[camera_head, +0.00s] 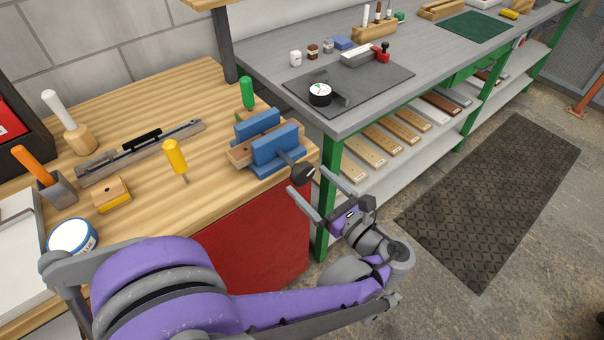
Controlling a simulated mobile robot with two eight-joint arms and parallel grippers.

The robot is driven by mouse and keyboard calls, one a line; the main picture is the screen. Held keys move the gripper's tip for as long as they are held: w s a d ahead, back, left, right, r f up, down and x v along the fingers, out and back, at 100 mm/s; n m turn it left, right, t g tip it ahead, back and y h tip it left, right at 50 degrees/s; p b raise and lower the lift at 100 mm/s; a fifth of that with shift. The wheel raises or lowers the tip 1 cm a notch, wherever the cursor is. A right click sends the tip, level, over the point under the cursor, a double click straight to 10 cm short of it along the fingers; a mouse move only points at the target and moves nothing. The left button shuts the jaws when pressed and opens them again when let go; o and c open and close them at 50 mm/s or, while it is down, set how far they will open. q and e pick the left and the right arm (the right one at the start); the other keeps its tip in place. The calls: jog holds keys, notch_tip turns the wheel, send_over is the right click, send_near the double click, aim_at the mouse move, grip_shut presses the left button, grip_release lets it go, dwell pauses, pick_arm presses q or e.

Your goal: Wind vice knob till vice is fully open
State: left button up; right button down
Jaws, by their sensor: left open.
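The vice has two blue jaws (275,145) and sits at the right front corner of the wooden bench. A brown wooden piece (239,156) shows at the jaws; I cannot tell whether it is clamped. The dark round vice knob (303,174) sticks out at the front right of the vice, past the bench edge. My left gripper (308,176) is open, its two grey fingers pointing at the knob. The fingertips are close to either side of the knob; I cannot tell whether they touch it. My right gripper is out of view.
On the wooden bench (135,215) are a yellow-handled tool (175,157), a long metal plane (140,150), a green-handled tool (247,93) behind the vice and a round tin (72,237). A grey workbench (265,50) stands behind. Floor to the right is clear around a dark mat (490,195).

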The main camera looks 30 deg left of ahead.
aim_at(306, 177)
pick_arm(q)
jog(key=shift+x, duration=1.95)
jog(key=c, duration=1.3)
jog(key=shift+n, duration=0.4)
jog(key=n+p, duration=0.1)
jog(key=n, duration=0.4)
jog(key=shift+w, duration=0.1)
jog(key=n, duration=0.6)
jog(key=shift+n+p, duration=0.3)
jog(key=shift+p, duration=0.05)
